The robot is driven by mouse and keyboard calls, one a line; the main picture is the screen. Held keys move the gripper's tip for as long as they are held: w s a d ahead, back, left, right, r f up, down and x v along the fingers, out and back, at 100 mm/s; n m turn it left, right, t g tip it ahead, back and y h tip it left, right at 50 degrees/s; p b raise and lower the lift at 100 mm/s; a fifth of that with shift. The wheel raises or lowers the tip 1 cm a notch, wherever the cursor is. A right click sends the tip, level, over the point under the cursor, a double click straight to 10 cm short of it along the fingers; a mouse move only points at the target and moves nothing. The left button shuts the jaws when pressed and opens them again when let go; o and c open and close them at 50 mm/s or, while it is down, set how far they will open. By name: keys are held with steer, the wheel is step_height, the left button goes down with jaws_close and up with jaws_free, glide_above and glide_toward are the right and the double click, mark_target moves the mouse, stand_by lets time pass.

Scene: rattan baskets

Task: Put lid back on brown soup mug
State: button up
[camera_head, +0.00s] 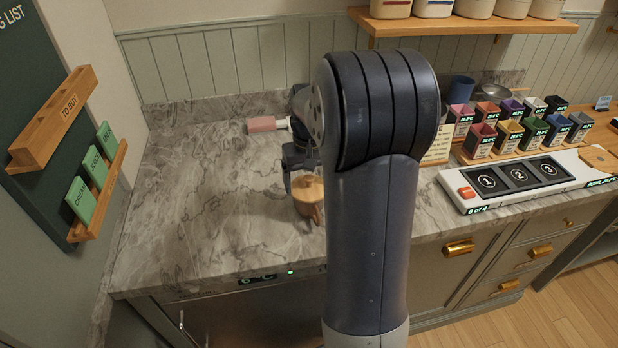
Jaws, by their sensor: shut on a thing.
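The brown soup mug (309,210) stands on the marble counter, partly hidden behind my arm. A tan lid (306,187) shows at the top of the mug; I cannot tell whether it is seated on the rim or held just above it. My gripper (303,178) points down at the lid and is shut on it. One dark finger shows at the lid's left; the other side is hidden by my arm.
A pink bottle (264,124) lies on the counter behind the gripper. To the right are a white panel (462,205) with numbered squares, several coloured boxes (481,140) and a blue cup (461,89). The counter's left part is clear.

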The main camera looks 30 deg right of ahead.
stand_by(0.3)
steer(key=o, duration=0.9)
steer(key=shift+c, duration=0.2)
steer(key=shift+r, duration=0.1)
steer(key=shift+r+p, duration=3)
steer(key=shift+r, duration=0.45)
jaws_close()
